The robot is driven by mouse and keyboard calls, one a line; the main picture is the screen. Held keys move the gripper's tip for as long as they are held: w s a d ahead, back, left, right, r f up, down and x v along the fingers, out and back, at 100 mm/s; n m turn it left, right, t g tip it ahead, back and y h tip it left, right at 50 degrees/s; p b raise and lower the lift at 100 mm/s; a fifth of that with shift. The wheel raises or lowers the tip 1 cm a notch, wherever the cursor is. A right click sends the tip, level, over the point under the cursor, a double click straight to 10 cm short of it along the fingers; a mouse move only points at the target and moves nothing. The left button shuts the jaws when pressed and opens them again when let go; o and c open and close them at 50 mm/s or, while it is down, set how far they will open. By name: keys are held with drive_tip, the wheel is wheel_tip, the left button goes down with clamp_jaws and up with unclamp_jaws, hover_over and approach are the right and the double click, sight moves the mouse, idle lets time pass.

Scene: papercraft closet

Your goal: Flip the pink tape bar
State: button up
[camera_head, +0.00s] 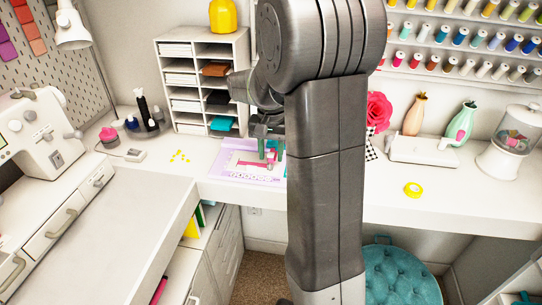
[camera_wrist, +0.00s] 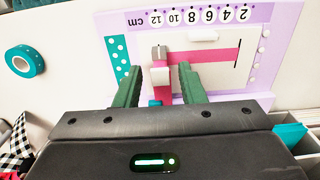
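A lilac board (camera_head: 233,174) with a number scale lies on the white counter; it also fills much of the wrist view (camera_wrist: 262,75). A pink strip (camera_wrist: 208,57) runs sideways across its white middle. A pink upright piece (camera_wrist: 162,94) with a pale block and a grey end joins near the strip's left end; I cannot tell exactly how they connect. My gripper (camera_wrist: 158,68) has its green fingers apart, one on each side of the pink piece, with visible gaps. In the head view, my gripper (camera_head: 267,148) is over the board, and my arm hides the board's right side.
A teal tape roll (camera_wrist: 24,61) lies beside the board in the wrist view. A yellow tape roll (camera_head: 413,189) lies on the counter at right. A white cubby shelf (camera_head: 203,52) stands behind. Small yellow pieces (camera_head: 180,156) lie left of the board.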

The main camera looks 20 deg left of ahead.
drive_tip(key=shift+f, duration=0.9)
drive_tip(key=shift+c, duration=0.5)
clamp_jaws()
drive_tip(key=shift+r, duration=0.1)
